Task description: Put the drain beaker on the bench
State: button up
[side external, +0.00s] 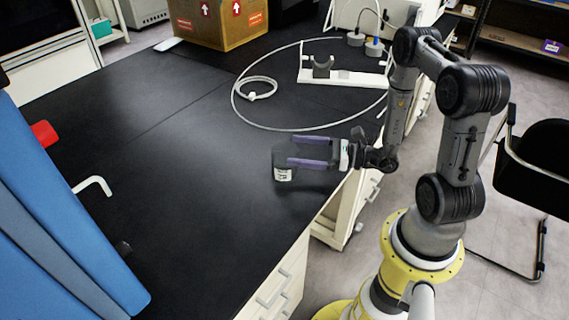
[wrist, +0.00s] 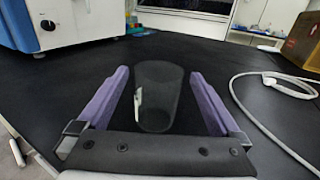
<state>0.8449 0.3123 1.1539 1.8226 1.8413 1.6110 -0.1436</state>
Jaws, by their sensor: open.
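The drain beaker (side external: 283,160) is a dark, see-through cup with a white label. It appears to stand upright on the black bench (side external: 190,150), near the bench's right edge. In the wrist view the beaker (wrist: 160,95) is between the two purple fingers, with a gap visible on each side. My gripper (side external: 289,149) is open around the beaker, reaching in from the right, low over the bench; it also shows in the wrist view (wrist: 160,76). The near finger hides part of the beaker in the side view.
A cardboard box (side external: 215,25) sits at the back. A blue-and-white machine (wrist: 75,22) is at the wrist view's upper left. The bench's middle is clear.

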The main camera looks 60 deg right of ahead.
aim_at(273, 157)
notch_tip(273, 157, down, 4)
jog(key=shift+r, duration=0.25)
jog(key=shift+w+a+f, duration=0.15)
jog(key=shift+x, duration=3.55)
jog(key=c, duration=1.3)
